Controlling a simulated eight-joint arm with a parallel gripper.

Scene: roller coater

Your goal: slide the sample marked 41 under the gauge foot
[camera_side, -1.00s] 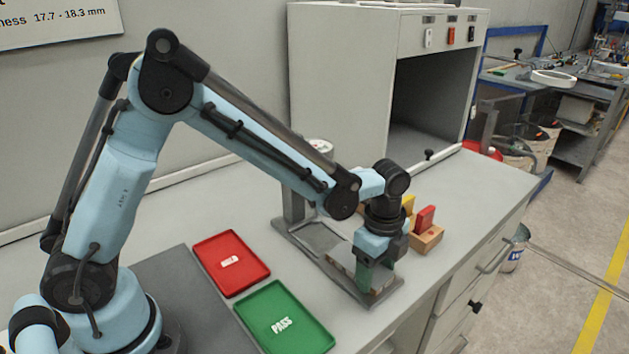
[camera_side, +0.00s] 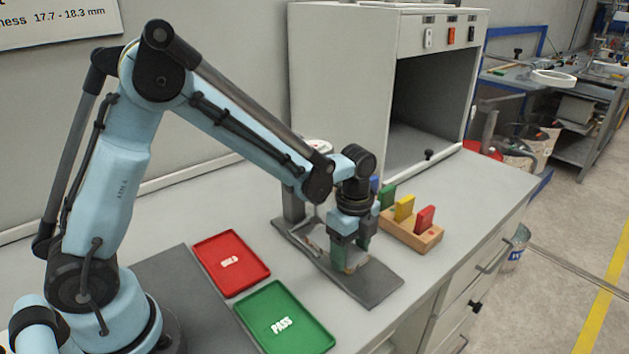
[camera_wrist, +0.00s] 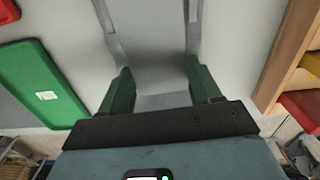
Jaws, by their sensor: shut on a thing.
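My gripper (camera_side: 350,262) is low over the front part of the gauge's grey base plate (camera_side: 375,288). Its green fingers also show in the wrist view (camera_wrist: 162,98). A pale grey flat piece (camera_wrist: 163,102) lies between them, and the fingers are shut on it. I take it for the sample, but no number 41 is readable. The gauge's post (camera_side: 292,205) stands at the back end of the base, left of my gripper. The dial (camera_side: 318,143) shows partly above my arm.
A wooden rack (camera_side: 428,240) with blue, green, yellow and red upright pieces stands right of the gauge. A red tray (camera_side: 232,285) and a green PASS tray (camera_side: 285,338) lie left of it. A large open cabinet (camera_side: 340,75) stands behind.

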